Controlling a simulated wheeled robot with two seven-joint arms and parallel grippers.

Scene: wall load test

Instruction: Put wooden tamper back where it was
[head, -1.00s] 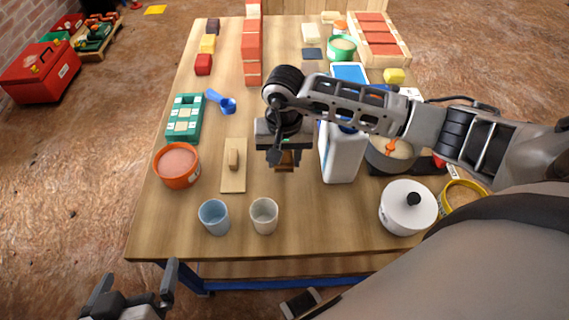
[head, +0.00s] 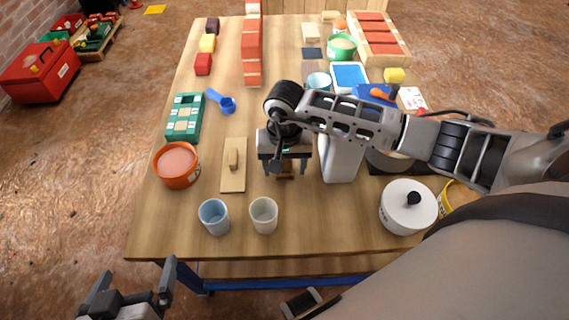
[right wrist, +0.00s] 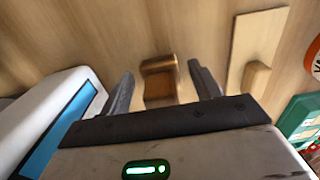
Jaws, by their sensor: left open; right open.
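The wooden tamper (head: 285,172) stands on the table below my right gripper, partly hidden by it in the head view. In the right wrist view the brown tamper (right wrist: 160,80) shows between the two fingers, apart from both. My right gripper (head: 286,170) is open and points down over it. The right gripper's fingers also show in the right wrist view (right wrist: 163,82). My left gripper (head: 138,285) is open and empty, low in front of the table's near left edge.
A wooden float (head: 233,178) lies left of the tamper. A white container (head: 341,162) stands close to its right. Two cups, blue (head: 214,216) and beige (head: 264,214), stand in front. An orange bowl (head: 177,166) and a white lidded pot (head: 408,207) stand further out.

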